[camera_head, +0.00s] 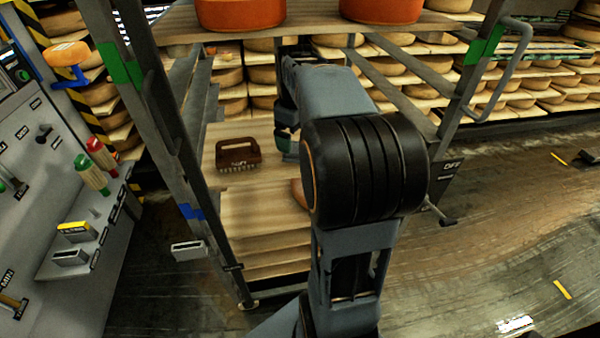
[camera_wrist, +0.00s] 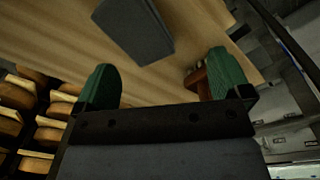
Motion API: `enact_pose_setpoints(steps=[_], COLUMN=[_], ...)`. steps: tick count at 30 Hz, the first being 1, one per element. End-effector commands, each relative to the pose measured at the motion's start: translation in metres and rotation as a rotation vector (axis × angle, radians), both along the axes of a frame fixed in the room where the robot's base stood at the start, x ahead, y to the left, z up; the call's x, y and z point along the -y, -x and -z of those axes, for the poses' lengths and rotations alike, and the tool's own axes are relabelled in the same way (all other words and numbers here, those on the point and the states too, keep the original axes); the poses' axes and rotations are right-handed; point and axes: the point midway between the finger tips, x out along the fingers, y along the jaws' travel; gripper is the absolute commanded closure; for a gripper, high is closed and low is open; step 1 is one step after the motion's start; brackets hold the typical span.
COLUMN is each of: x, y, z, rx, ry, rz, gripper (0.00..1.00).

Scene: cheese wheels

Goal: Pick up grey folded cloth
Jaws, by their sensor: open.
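The grey folded cloth (camera_wrist: 135,28) lies flat on a wooden shelf board (camera_wrist: 184,52), at the upper middle of the wrist view. In the head view I cannot make it out; my own arm covers that part of the board. My gripper (camera_wrist: 163,76) has two green fingers, spread wide apart with nothing held between them. The cloth lies beyond the fingertips, apart from them. In the head view only a bit of my gripper (camera_head: 286,142) shows, over the rack's middle board.
A brown brush (camera_head: 238,155) lies on the board, left of my gripper; part of it shows beside the right finger in the wrist view (camera_wrist: 196,80). Orange cheese wheels (camera_head: 240,12) stand on the board above. Rack posts flank the opening. A grey tool panel (camera_head: 50,170) stands left.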

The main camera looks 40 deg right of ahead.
Motion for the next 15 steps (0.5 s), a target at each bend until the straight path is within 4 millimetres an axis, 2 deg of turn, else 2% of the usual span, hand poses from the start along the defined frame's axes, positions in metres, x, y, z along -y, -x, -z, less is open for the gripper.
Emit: enact_pose_setpoints(steps=[1,6,10,15], x=[0.011,0.024,0.029,0.03], y=[-0.004,-0.006,-0.006,-0.006], z=[0.008,-0.001,0.001,0.016], rx=[-0.013,-0.045,-0.057,-0.061], ry=[-0.002,-0.01,-0.016,-0.018], rz=[-0.059,-0.246,-0.317,-0.342], gripper=[0.04,0.04,0.04,0.04])
